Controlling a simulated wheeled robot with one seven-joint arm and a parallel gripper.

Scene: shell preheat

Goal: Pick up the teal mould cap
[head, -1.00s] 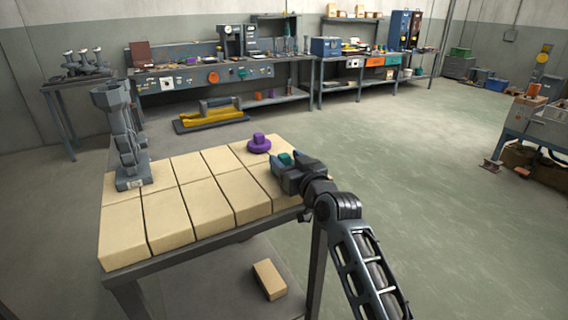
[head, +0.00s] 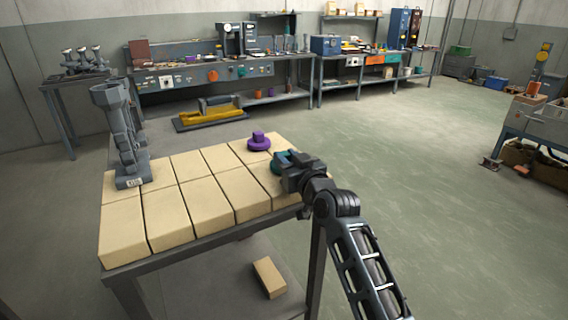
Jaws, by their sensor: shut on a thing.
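The teal mould cap (head: 276,168) is at the right end of the brick-topped table (head: 180,246), mostly hidden behind my gripper (head: 284,160). Part of its round teal rim shows at the left of the jaws. My gripper is shut on the cap. I cannot tell whether the cap touches the bricks or hangs just above them.
A purple cap (head: 259,142) sits on the bricks just behind and left of my gripper. A grey upright metal fixture (head: 124,135) stands at the table's left end. A loose brick (head: 269,277) lies on the shelf below. The bricks between are bare.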

